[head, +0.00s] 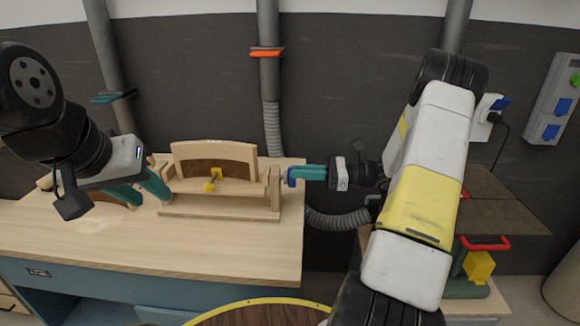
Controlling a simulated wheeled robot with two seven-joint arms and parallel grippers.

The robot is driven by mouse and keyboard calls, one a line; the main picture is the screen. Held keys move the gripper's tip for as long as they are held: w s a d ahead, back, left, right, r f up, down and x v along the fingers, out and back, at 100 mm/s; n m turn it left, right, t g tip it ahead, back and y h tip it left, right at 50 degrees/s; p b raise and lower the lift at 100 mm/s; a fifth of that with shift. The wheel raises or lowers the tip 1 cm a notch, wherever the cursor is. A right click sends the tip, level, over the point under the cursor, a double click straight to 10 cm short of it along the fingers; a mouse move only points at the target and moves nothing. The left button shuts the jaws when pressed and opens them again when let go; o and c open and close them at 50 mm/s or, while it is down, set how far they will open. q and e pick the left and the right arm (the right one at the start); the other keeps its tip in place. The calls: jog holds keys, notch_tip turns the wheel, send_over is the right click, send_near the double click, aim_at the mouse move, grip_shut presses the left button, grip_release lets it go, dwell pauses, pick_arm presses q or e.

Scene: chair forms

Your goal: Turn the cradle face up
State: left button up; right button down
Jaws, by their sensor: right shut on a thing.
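The cradle (214,152) is a pale wooden frame with a curved brown panel and a yellow knob (209,187) on its front. It sits in a wooden stand (220,212) on the workbench, between two upright ends. My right gripper (294,175) is at the stand's right end, its green fingers shut on a small blue handle (291,178) there. The fingers hide part of the handle. My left gripper (143,190) is at the left of the stand, with its green fingers apart and nothing seen between them.
The pale workbench (130,245) has free room in front of the stand. A wooden piece lies behind my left gripper, mostly hidden. A round brown surface with a yellow rim (262,303) is at the front. A brown-topped unit with a red handle (485,243) stands at right.

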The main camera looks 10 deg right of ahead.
jog(key=shift+w+m, duration=0.1)
jog(key=shift+m, duration=0.5)
dwell(0.3)
jog(key=shift+w+d+f+m, duration=0.1)
jog(key=shift+w+f+m, duration=0.2)
jog(key=shift+m, duration=2.35)
jog(key=shift+w+d+f+m, duration=0.15)
jog(key=shift+w+f+m, duration=0.15)
jog(key=shift+m, duration=2.4)
jog(key=shift+w+d+f+m, duration=0.1)
jog(key=shift+w+f+m, duration=0.2)
jog(key=shift+m, duration=2.35)
jog(key=shift+f+m, duration=0.15)
jog(key=shift+m, duration=0.35)
jog(key=c, duration=1.5)
grip_release()
jog(key=shift+o, duration=0.2)
jog(key=v, duration=0.7)
jog(key=shift+d, duration=0.4)
